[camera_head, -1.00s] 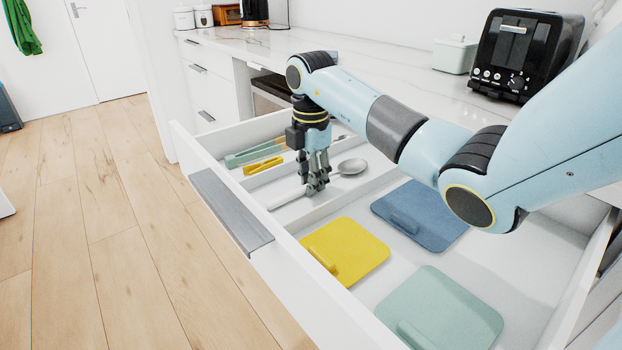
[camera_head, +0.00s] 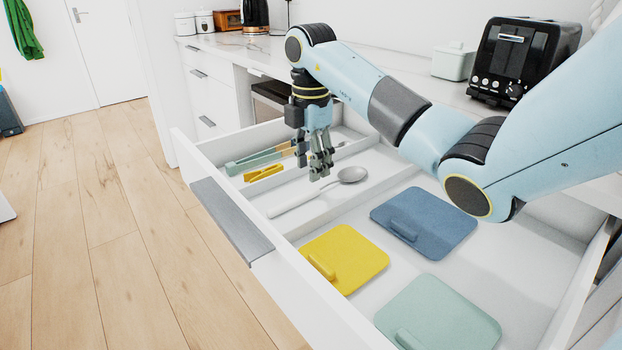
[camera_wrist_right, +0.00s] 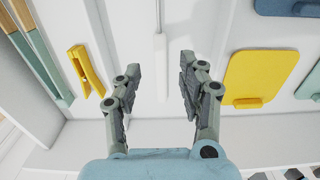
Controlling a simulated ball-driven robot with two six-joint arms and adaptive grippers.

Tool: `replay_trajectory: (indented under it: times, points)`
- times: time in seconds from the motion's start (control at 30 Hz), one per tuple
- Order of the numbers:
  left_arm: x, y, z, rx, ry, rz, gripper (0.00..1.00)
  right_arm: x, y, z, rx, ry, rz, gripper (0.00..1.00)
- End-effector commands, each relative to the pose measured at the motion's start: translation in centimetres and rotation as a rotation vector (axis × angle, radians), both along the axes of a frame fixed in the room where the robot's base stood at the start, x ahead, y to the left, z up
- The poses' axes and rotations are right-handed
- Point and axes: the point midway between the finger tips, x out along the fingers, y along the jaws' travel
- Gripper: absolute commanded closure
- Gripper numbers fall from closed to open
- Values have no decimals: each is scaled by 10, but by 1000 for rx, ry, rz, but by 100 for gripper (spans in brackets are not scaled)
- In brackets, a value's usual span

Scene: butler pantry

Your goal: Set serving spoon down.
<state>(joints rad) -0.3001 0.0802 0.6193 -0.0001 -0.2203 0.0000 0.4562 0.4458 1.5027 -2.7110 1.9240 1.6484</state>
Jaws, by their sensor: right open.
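The serving spoon (camera_head: 352,175) is grey with a pale handle. It lies in a compartment of the open white drawer (camera_head: 284,235), bowl toward the back right and handle toward the drawer front. My right gripper (camera_head: 320,173) is open and empty above the spoon. In the right wrist view the open fingers (camera_wrist_right: 160,85) stand on either side of the spoon handle (camera_wrist_right: 160,55), apart from it. My left gripper is not in view.
Tongs (camera_head: 262,160) and a yellow clip (camera_head: 263,173) lie in the neighbouring compartment. Yellow (camera_head: 350,255), blue (camera_head: 430,215) and mint (camera_head: 450,310) lids lie flat to the right. A black toaster (camera_head: 520,62) stands on the counter behind.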

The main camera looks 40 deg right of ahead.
Motion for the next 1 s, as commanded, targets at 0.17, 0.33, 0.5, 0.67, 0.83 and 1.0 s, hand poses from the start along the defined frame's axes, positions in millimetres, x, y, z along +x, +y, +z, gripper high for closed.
replay_trajectory:
  times: [0.17,0.33,0.5,0.67,0.83,1.0]
  points:
    - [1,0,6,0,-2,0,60,1,0,42,0,-3,0,59]
    - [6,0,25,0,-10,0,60,0,0,61,1,0,-1,59]
    - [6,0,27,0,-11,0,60,0,0,63,1,1,-1,59]
    - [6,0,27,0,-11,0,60,0,0,62,1,2,0,59]
    - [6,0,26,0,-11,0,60,0,0,62,1,1,0,59]
    - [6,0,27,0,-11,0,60,0,0,62,1,1,0,59]
